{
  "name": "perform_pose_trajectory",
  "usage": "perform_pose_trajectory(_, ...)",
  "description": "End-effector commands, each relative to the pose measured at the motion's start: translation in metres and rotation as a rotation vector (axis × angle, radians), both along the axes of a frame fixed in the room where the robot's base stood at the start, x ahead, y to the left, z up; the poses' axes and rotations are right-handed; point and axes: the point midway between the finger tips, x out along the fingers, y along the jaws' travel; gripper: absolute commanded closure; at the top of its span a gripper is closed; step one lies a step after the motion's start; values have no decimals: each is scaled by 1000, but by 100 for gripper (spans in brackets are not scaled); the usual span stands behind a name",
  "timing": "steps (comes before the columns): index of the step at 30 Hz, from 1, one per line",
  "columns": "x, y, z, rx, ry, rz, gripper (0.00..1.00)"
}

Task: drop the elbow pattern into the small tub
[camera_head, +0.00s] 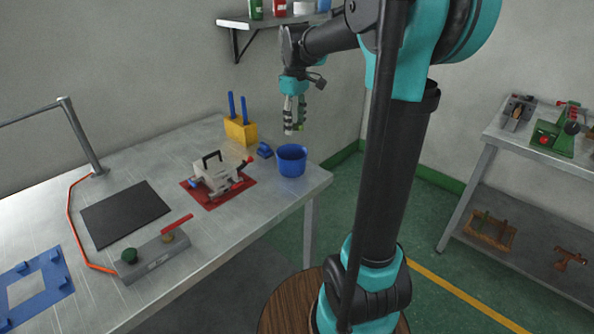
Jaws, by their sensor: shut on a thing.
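The small tub (291,163) is a blue, open-topped bucket near the right corner of the metal table. My gripper (293,128) hangs pointing down above the tub, apart from its rim. It is shut on a small green piece (301,126), which seems to be the elbow pattern. The fingers hide most of the piece, so its full shape cannot be told.
A small blue object (264,150) and a yellow block with blue rods (240,130) stand left of the tub. A clamped mould (217,175) sits on a red mat. A wall shelf (270,21) is above. A dark mat (125,214) lies further left.

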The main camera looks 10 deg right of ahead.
Motion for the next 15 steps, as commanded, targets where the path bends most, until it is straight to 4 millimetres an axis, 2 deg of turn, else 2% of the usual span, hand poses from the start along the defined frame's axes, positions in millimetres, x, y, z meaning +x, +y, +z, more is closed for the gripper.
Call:
perform_pose_trajectory(8,-3,1,-19,0,0,6,79)
perform_pose_trajectory(15,-3,1,-45,0,0,6,79)
